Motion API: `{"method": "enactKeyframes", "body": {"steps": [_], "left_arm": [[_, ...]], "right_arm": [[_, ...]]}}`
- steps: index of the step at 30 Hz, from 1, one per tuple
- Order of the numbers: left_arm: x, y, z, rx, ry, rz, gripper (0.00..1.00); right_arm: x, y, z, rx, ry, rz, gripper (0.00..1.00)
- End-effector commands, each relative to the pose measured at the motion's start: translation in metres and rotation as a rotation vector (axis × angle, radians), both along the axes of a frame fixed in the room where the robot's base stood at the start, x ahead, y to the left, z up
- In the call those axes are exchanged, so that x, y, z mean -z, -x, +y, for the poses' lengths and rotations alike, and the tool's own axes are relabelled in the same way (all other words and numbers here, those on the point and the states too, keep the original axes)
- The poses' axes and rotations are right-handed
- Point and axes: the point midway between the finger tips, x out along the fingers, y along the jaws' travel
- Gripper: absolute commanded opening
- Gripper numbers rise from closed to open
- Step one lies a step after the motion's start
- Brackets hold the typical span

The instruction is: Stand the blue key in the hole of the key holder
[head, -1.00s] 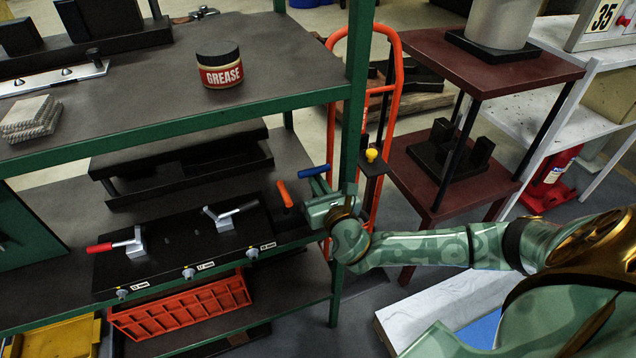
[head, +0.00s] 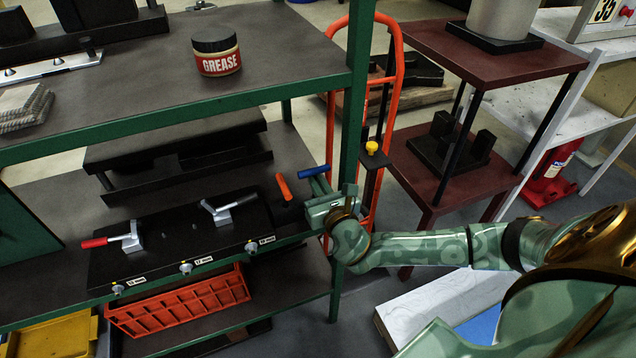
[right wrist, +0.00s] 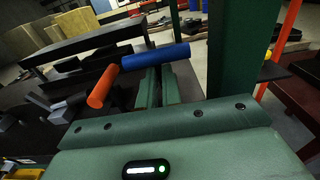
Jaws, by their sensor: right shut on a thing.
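My right gripper (head: 320,188) is shut on the blue key (head: 313,171), just beside the green shelf post. Only the key's blue crossbar handle shows clearly, also in the right wrist view (right wrist: 156,58) beyond the fingers; its lower part is hidden by the gripper. An orange-handled key (head: 283,187) is close to its left, over a dark block (head: 290,211) at the right end of the middle shelf. That block looks like the key holder; its hole cannot be made out. The orange handle also shows in the right wrist view (right wrist: 103,86). My left gripper is not in view.
A black fixture (head: 180,243) with a red-handled and a grey-handled clamp is to the left. The upper shelf (head: 290,65) with a grease tin (head: 215,50) overhangs the back. An orange hand truck (head: 396,70) stands behind the post.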

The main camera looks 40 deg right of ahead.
Motion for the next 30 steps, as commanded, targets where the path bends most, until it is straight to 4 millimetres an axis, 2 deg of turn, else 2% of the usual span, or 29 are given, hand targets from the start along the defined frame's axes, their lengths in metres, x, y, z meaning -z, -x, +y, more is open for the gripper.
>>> {"method": "enactKeyframes", "body": {"steps": [23, 24, 26, 30], "left_arm": [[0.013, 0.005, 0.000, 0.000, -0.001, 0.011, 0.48], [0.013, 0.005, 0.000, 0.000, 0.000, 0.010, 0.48], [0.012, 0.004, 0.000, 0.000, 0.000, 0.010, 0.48], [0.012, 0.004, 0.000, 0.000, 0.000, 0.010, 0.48]], "right_arm": [[0.020, 0.000, 0.000, 0.001, -0.001, 0.000, 0.00], [0.019, 0.000, 0.000, 0.000, -0.001, -0.001, 0.15], [0.019, 0.000, 0.000, 0.000, -0.001, -0.001, 0.32], [0.019, 0.000, 0.000, 0.000, -0.001, -0.001, 0.32]]}}
